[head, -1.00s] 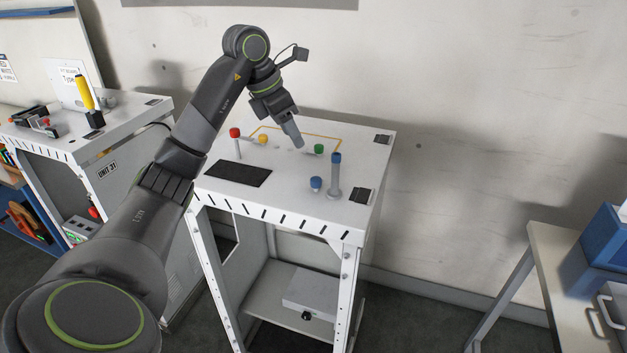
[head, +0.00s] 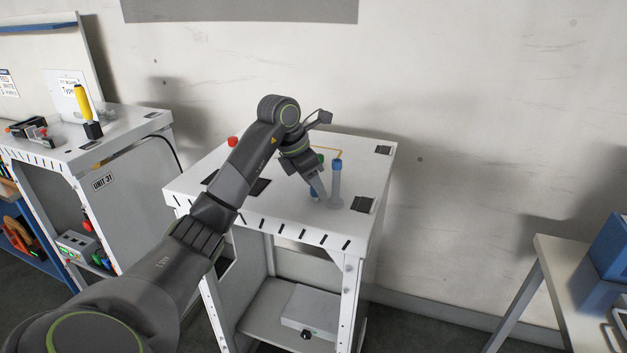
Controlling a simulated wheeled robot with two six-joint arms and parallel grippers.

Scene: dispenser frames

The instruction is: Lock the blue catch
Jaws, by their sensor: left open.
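My right gripper is out of view.
A red knob (head: 233,141) and a green knob (head: 322,158), partly hidden, are on the same white table (head: 376,170). My left arm covers much of its left side. Another unit (head: 120,135) with a yellow handle stands left. A bench (head: 565,260) stands right.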

